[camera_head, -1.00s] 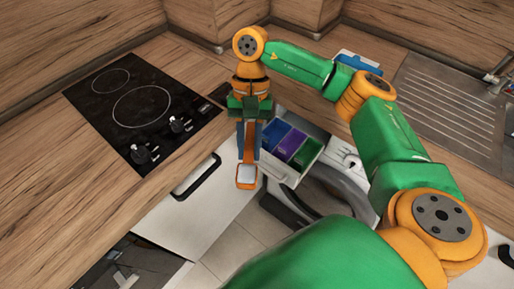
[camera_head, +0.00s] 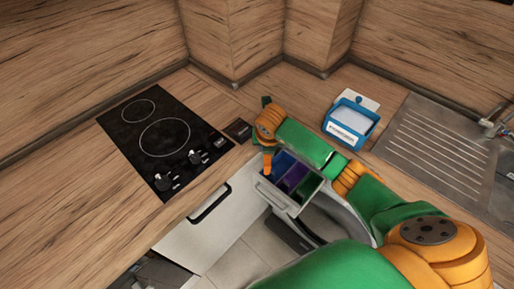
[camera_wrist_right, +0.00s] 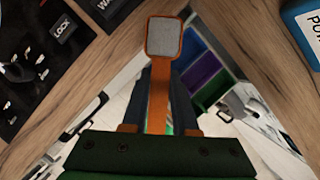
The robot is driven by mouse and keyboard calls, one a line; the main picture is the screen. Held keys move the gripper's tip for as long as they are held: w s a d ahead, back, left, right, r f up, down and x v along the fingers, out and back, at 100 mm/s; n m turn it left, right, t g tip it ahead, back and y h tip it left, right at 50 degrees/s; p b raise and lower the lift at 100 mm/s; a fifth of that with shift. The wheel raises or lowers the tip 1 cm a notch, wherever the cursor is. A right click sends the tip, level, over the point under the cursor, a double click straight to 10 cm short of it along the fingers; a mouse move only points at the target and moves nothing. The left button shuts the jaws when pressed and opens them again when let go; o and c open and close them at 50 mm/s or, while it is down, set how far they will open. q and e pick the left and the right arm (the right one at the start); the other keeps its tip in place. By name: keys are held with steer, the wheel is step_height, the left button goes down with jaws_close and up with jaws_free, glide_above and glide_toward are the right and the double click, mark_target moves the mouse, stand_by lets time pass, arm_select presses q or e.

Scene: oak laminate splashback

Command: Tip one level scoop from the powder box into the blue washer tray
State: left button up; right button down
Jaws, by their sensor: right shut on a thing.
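My right gripper (camera_wrist_right: 162,88) is shut on the handle of an orange scoop (camera_wrist_right: 158,108). In the right wrist view, the scoop's bowl holds pale grey powder (camera_wrist_right: 165,38) with a flat surface. In the head view, part of the scoop (camera_head: 267,162) shows at the left edge of the open washer drawer; my wrist hides most of the gripper. The blue washer tray (camera_head: 283,161) is the drawer's far-left compartment; it also shows in the right wrist view (camera_wrist_right: 189,45). The blue powder box (camera_head: 350,123) stands open on the worktop, with pale powder inside. My left gripper is not in view.
Purple (camera_head: 294,176) and green (camera_head: 309,188) compartments adjoin the blue tray. A black hob (camera_head: 165,140) lies left of the drawer, with a small dark block (camera_head: 238,130) between. A ribbed steel drainer (camera_head: 435,145) is at the right.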

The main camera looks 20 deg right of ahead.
arm_select(q)
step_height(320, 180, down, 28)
steer(key=b, duration=2.9)
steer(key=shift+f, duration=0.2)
arm_select(e)
steer(key=s+d+f+m+t+y, duration=0.2)
steer(key=d+f+m+t+y, duration=0.2)
steer(key=m+t+y, duration=0.6)
steer(key=t, duration=0.6)
steer(key=shift+s+d+t, duration=0.15)
steer(key=shift+s+t, duration=0.2)
steer(key=shift+t, duration=0.05)
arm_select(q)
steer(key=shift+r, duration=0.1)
